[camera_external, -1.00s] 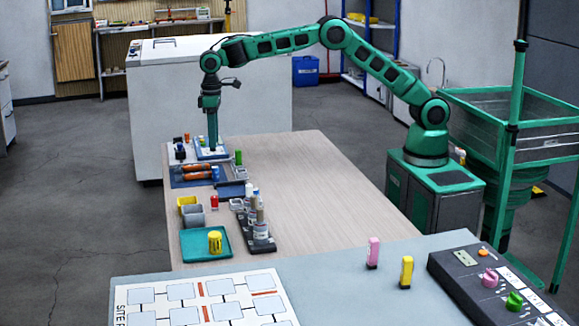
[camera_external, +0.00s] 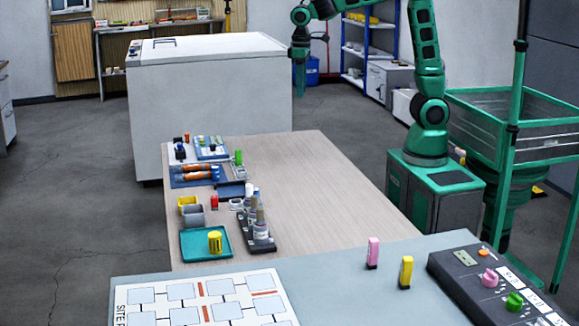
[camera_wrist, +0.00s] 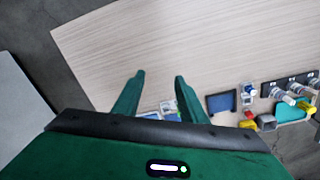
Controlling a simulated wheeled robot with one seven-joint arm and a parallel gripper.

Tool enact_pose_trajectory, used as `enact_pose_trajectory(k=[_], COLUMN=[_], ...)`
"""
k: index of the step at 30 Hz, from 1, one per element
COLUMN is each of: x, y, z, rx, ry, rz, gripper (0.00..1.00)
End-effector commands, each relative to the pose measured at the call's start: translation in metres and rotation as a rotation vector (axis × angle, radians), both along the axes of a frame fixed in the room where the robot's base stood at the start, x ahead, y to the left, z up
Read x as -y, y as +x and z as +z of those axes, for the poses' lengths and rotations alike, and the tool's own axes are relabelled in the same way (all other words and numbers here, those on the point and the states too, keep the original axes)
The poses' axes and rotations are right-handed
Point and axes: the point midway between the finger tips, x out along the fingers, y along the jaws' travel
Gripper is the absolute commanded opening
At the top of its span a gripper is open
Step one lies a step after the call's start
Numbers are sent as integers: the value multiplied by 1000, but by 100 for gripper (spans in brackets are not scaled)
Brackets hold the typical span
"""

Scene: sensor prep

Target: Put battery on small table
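My gripper (camera_external: 299,78) hangs high past the far end of the wooden table (camera_external: 300,180), pointing down. In the wrist view my gripper (camera_wrist: 156,88) has its two fingers apart with nothing held between them; the wooden table (camera_wrist: 180,50) shows beyond. I cannot tell for sure which item is the battery. Two orange cylinders (camera_external: 198,173) lie on a dark blue mat (camera_external: 178,184) at the table's left side. Which surface is the small table is also unclear.
Small bins (camera_external: 192,216), a dark rack with bottles (camera_external: 262,243) and a blue board (camera_external: 211,148) line the table's left side. A white chest (camera_external: 210,100) stands behind. The front bench holds pink (camera_external: 373,253) and yellow (camera_external: 406,272) blocks. The table's right half is clear.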

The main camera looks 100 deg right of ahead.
Motion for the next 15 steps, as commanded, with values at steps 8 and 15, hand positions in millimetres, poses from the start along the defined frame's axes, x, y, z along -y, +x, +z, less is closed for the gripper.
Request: enact_pose_trajectory(k=[8, 15], x=[-8, -27], y=[-138, -235], z=[-12, -45], rx=[6, 8], ry=[19, 44], rz=[-66, -104], gripper=[38, 38])
